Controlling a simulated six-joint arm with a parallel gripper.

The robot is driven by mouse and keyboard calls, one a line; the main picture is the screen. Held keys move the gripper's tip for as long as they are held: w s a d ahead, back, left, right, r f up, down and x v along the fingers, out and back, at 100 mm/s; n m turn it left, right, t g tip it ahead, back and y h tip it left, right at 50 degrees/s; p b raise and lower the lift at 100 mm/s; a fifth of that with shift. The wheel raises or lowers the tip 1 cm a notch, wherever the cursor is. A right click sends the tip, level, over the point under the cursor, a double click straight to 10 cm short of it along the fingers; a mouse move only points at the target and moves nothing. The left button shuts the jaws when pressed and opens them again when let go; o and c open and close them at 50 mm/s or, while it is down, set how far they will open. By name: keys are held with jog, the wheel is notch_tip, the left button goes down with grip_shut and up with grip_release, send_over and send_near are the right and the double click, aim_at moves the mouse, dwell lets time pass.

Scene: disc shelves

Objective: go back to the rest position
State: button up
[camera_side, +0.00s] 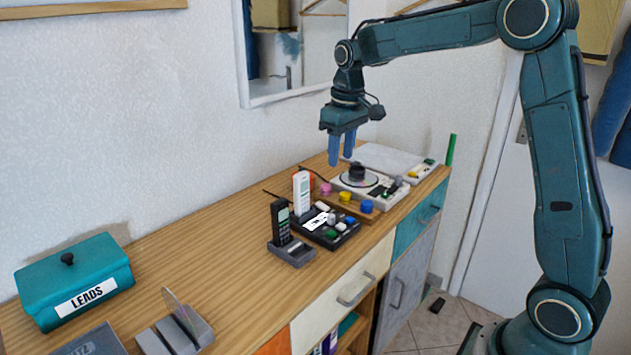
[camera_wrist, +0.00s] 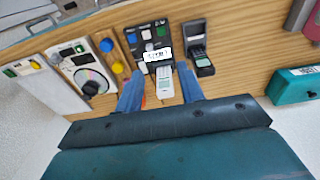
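My gripper (camera_side: 341,160) is in the air above the wooden cabinet top, pointing down. Its two blue fingers are apart with nothing held between them. In the wrist view the open fingers (camera_wrist: 160,90) frame a white handset (camera_wrist: 164,80), which lies farther below. In the side view the white handset (camera_side: 302,192) stands upright at a black unit with buttons (camera_side: 327,228), lower and to the left of my fingertips. A black handset (camera_side: 281,220) stands in a grey cradle (camera_side: 293,252) just left of it.
A turntable-like device with a disc (camera_side: 371,184) is below and right of my gripper, with a white panel (camera_side: 385,158) behind. A teal box labelled LEADS (camera_side: 73,280) and a slotted grey rack (camera_side: 176,330) holding a clear disc are at left. The wood between is clear. A wall runs behind.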

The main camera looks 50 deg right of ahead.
jog(key=s+a+r+t, duration=0.1)
jog(key=s+a+r, duration=0.2)
jog(key=s, duration=0.4)
jog(key=s+a+r+t, duration=0.1)
jog(key=s+a+r, duration=0.2)
jog(key=s, duration=0.4)
jog(key=s+a+f+t, duration=0.1)
jog(key=s+f, duration=0.1)
jog(key=s, duration=0.5)
jog(key=s+a+f+t, duration=0.1)
jog(key=s+a, duration=0.1)
jog(key=s, duration=0.5)
jog(key=shift+f, duration=0.35)
dwell(0.6)
